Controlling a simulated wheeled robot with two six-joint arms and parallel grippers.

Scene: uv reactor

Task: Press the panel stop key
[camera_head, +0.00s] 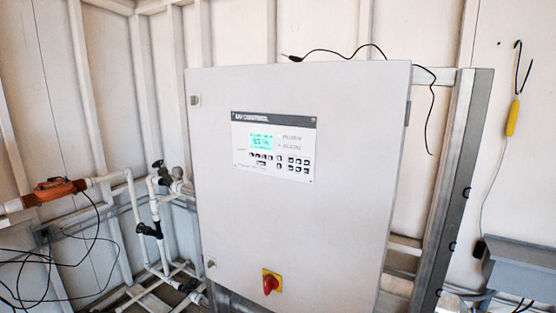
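A UV control panel (272,170) is set in the upper middle of a large light-grey cabinet door. The key labels are too small to read, so I cannot tell which key is the stop key. A red rotary switch on a yellow plate (270,283) is low on the same door. Neither of my grippers is in the head view.
The grey cabinet (345,210) stands closed in the middle. White pipes with black valves (150,230) and an orange cylinder (55,192) are on the left. A metal post (455,190), a yellow hanging float (512,118) and a grey box (520,270) are on the right.

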